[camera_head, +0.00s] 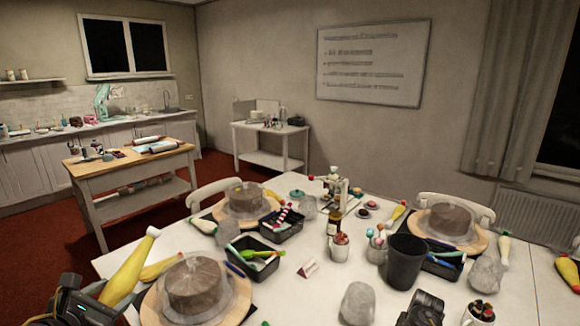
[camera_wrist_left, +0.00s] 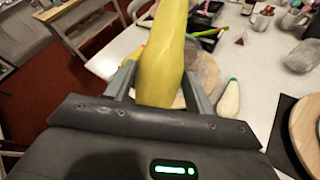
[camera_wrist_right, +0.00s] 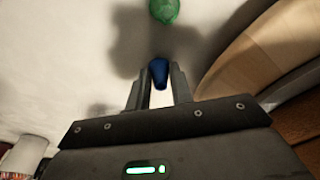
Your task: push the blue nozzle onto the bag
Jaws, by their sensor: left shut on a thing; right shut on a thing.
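A yellow piping bag (camera_head: 128,272) with a white tip is tilted up at the lower left of the head view. My left gripper (camera_wrist_left: 160,88) is shut on this bag, which also fills the middle of the left wrist view (camera_wrist_left: 165,50); its tip is cut off there. The blue nozzle (camera_wrist_right: 158,72) is between the fingers of my right gripper (camera_wrist_right: 157,86), which is shut on it above the white table. In the head view only a dark part of my right arm shows at the bottom edge; the nozzle is hidden there. Bag and nozzle are apart.
A chocolate cake (camera_head: 194,284) under a clear cover stands on a wooden turntable beside the bag. A green piece (camera_wrist_right: 164,10) lies on the table ahead of my right gripper. A dark bucket (camera_head: 404,264), trays and other bags crowd the table. Bare table shows near the card (camera_head: 308,268).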

